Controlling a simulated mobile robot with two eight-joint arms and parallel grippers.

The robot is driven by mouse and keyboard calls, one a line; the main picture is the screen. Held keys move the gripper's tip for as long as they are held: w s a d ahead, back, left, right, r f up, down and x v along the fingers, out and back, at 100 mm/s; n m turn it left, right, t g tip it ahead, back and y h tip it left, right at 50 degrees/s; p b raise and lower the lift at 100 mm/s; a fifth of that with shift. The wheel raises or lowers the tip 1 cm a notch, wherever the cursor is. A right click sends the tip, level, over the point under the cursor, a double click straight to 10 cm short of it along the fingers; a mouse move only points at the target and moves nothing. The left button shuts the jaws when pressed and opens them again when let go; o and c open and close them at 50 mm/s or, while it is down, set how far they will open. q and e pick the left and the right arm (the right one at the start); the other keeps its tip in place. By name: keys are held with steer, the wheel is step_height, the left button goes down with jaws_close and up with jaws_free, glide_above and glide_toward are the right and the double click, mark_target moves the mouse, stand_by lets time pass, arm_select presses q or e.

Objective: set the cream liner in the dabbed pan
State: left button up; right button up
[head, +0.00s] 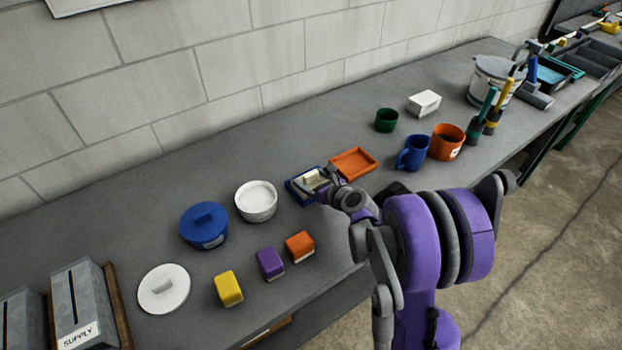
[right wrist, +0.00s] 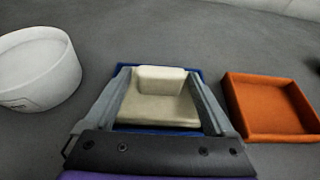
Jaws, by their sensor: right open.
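The cream liner (right wrist: 155,110), a flat piece with a raised block on top, lies within the outline of the blue pan (right wrist: 160,131) in the right wrist view. In the head view, the liner (head: 313,178) and blue pan (head: 292,191) are partly hidden by my right gripper (head: 319,183). That gripper is open, its fingers on either side of the liner's block with gaps. I cannot tell whether the liner rests fully on the pan's floor. The orange pan (head: 353,163) beside it is empty. No dab shows in either pan. My left gripper is out of view.
A white bowl (head: 256,201) and a blue lidded pot (head: 204,226) stand left of the pans. Yellow (head: 228,288), purple (head: 270,264) and orange (head: 299,246) blocks sit in front. A blue mug (head: 412,153) and orange mug (head: 446,142) stand to the right.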

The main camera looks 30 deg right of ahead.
steer(key=shift+r, duration=0.15)
steer(key=v, duration=1.2)
